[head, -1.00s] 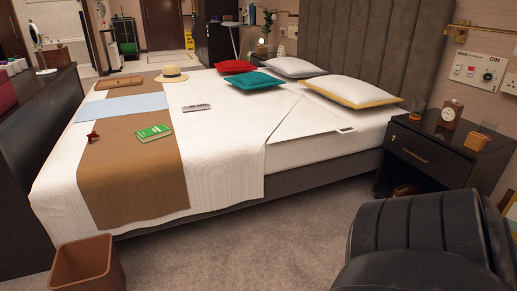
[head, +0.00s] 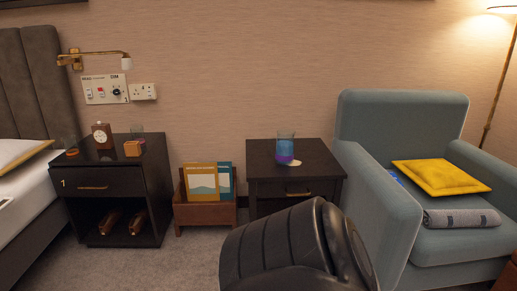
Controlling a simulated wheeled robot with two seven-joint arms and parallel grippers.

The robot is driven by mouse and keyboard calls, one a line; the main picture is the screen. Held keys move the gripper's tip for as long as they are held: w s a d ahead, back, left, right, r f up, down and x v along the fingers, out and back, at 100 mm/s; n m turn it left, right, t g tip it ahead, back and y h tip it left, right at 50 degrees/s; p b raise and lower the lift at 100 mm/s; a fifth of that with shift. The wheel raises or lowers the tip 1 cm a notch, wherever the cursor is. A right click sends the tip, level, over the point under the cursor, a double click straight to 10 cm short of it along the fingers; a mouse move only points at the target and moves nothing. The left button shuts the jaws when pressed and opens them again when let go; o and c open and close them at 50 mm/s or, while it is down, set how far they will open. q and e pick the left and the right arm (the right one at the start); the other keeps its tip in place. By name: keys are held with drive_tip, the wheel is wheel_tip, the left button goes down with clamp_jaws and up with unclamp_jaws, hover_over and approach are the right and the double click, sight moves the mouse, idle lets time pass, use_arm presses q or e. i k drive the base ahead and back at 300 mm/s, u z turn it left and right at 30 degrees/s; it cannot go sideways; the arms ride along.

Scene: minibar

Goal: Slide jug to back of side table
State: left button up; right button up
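The side table (head: 262,170) is a small dark table with a drawer, against the wall left of the armchair. What looks like the jug (head: 285,147), a clear vessel with blue above and purple at its base, stands upright around the middle of the tabletop. Bare top shows on both sides of it. A small pale yellow flat thing (head: 294,163) lies against its lower right; I cannot tell what it is. Neither of my grippers shows in the head view. A dark arm part of mine fills the lower middle, in front of the table.
A blue-grey armchair (head: 360,135) with a yellow cushion (head: 441,177) and rolled towel (head: 462,218) stands close on the table's right. A wooden magazine box (head: 205,216) stands to its left, then a dark nightstand (head: 108,181). Carpet (head: 195,262) is clear before the box.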

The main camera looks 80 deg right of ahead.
sight(283, 156)
drive_tip(key=z, duration=2.8)
